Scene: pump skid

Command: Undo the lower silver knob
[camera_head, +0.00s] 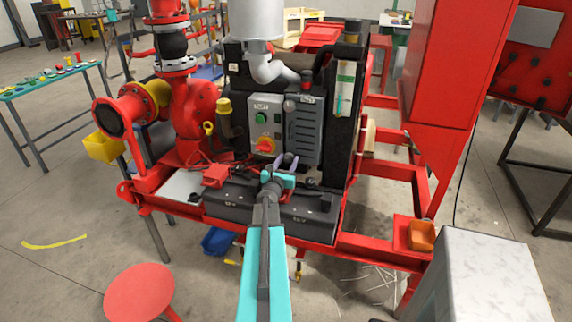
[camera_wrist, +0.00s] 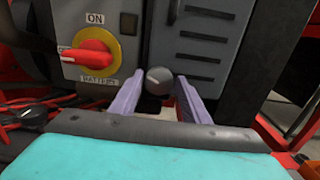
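The lower silver knob (camera_wrist: 158,80) is a round, dark grey-silver knob at the bottom of the grey louvred door (camera_wrist: 205,45), in the wrist view. My gripper (camera_wrist: 159,78) has its two lilac fingers on either side of the knob, open, with small gaps seeming to show at both sides. In the head view my gripper (camera_head: 286,160) is in front of the lower part of the door and hides the lower knob. Another silver knob (camera_head: 289,104) sits higher on the same door, and its lower end shows at the top of the wrist view.
Left of the door is a control panel with a red rotary switch (camera_wrist: 88,56) on a yellow plate. Black battery boxes (camera_head: 240,203) lie below my gripper. A red cabinet (camera_head: 455,70) stands to the right, and a red stool (camera_head: 140,290) is at lower left.

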